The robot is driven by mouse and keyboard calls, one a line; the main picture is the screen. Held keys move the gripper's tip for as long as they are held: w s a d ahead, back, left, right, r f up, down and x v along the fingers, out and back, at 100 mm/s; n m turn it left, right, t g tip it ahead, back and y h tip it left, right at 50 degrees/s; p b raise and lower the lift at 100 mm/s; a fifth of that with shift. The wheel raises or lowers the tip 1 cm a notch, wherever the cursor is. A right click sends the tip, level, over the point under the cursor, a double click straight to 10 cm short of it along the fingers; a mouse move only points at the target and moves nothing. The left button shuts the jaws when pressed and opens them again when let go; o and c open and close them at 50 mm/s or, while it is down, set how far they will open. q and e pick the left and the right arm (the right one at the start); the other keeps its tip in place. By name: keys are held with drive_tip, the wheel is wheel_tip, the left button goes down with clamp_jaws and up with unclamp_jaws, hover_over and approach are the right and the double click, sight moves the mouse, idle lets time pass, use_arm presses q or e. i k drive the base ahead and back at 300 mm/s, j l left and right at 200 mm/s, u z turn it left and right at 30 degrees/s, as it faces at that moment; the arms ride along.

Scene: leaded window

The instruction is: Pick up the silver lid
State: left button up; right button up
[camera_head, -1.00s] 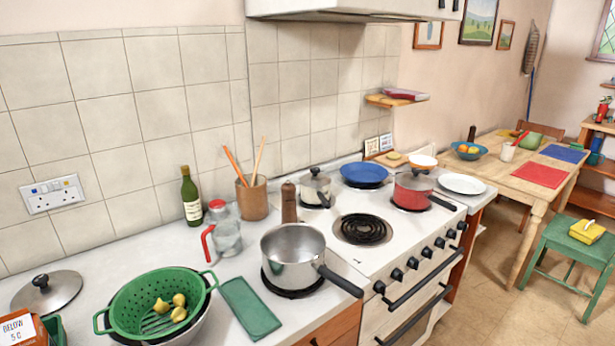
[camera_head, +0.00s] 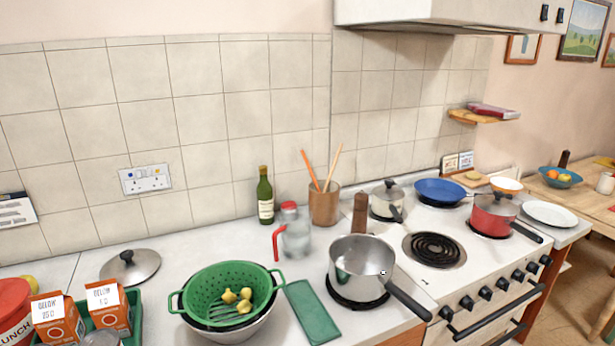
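The silver lid (camera_head: 131,268) with a dark knob lies on the white worktop at the left, near the tiled wall. It is in full view, behind a green tray and left of the green colander. Neither of my grippers shows in the head view.
A green colander (camera_head: 222,300) with yellow pieces sits in a metal bowl, right of the lid. A green tray (camera_head: 137,308) holds orange cartons (camera_head: 107,310) in front of the lid.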

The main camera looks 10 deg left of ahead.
sight(129, 267)
drive_tip(key=u, duration=1.55)
